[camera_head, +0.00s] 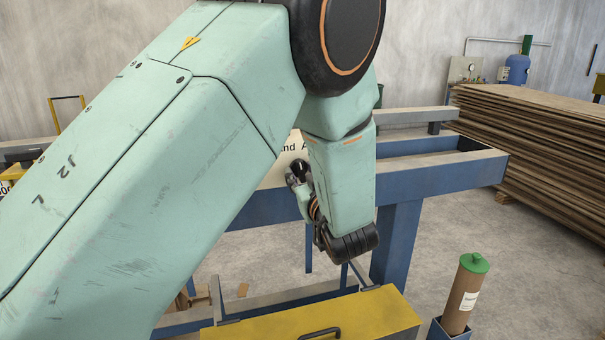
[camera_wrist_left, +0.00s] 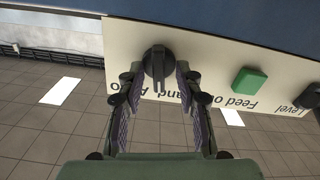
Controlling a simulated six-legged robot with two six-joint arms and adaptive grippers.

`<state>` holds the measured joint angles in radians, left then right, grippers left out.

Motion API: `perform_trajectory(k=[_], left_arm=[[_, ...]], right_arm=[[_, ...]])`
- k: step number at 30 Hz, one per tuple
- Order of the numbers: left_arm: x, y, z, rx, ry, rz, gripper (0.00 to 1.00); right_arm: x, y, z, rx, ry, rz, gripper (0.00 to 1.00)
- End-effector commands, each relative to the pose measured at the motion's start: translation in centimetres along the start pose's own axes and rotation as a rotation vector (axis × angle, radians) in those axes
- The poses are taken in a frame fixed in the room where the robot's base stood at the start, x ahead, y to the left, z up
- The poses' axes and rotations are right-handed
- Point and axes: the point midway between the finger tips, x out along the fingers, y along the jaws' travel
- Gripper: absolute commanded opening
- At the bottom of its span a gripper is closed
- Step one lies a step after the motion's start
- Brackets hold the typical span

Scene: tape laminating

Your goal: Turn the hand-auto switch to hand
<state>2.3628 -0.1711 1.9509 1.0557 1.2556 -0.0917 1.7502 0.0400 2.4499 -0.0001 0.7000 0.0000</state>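The hand-auto switch (camera_wrist_left: 157,64) is a black rotary knob on a cream panel (camera_wrist_left: 215,40). In the left wrist view its lettering is upside down and partly covered by my fingers. The knob's bar runs nearly straight up and down in that view. My left gripper (camera_wrist_left: 158,82) is open, with one fingertip on each side of the knob; small gaps seem to show, but contact is unclear. In the head view the knob (camera_head: 300,166) shows just above my left gripper (camera_head: 300,190), with my forearm hiding much of the panel. My right gripper is not in view.
A green square button (camera_wrist_left: 248,83) and another black knob (camera_wrist_left: 307,96) sit on the panel to the right. A blue frame (camera_head: 440,172), a yellow cover (camera_head: 320,320), a brown tube with green cap (camera_head: 466,290) and stacked boards (camera_head: 540,150) stand around.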

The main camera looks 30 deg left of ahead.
Motion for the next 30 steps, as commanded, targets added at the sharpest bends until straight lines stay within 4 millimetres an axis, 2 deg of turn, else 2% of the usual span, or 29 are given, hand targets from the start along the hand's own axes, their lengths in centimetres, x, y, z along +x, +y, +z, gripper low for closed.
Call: perform_trajectory(k=[2,14,23,30], left_arm=[[-0.1,0.0,0.0,0.001,0.000,0.000,0.33],[0.1,0.0,0.0,0.001,0.000,0.000,0.00],[0.2,0.0,0.1,-0.005,-0.001,0.000,0.00],[0.2,-0.1,0.3,-0.194,0.002,0.000,0.00]], right_arm=[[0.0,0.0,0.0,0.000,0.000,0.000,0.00],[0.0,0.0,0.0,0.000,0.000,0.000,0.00],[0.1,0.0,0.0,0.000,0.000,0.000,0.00],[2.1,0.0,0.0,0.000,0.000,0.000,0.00]])
